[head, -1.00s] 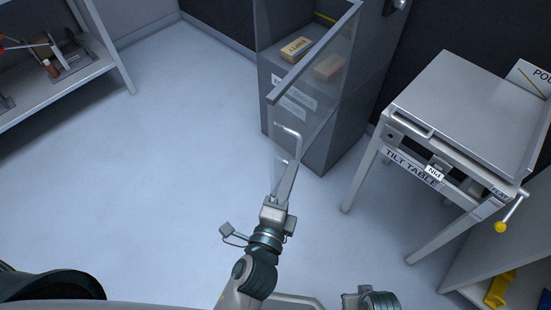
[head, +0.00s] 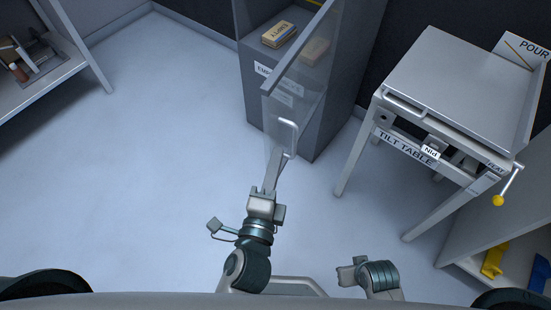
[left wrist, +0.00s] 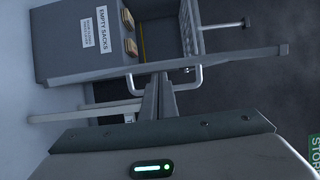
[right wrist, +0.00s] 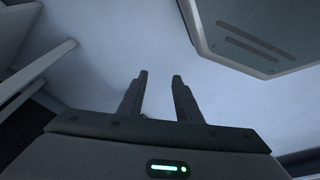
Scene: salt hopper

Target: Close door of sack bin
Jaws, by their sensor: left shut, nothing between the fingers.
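The sack bin (head: 255,110) is a grey cabinet at the top middle of the head view. Its see-through door (head: 305,75) stands open, its free edge towards me. A pale bar handle (head: 288,136) is on the door near that edge. In the left wrist view the bin (left wrist: 65,45) carries an "EMPTY SACKS" label, and the handle (left wrist: 198,78) lies by the fingertips. My left gripper (head: 275,155) is shut and empty, its tips at the handle; I cannot tell whether they touch. My right gripper (right wrist: 160,80) is open and empty, low in the head view (head: 350,270).
Tan sack bundles (head: 280,33) lie inside the bin. A tilt table (head: 455,90) with a yellow-knobbed crank stands to the right. A shelf (head: 50,75) is at the far left, and another unit with yellow and blue items is at lower right. The floor at left is clear.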

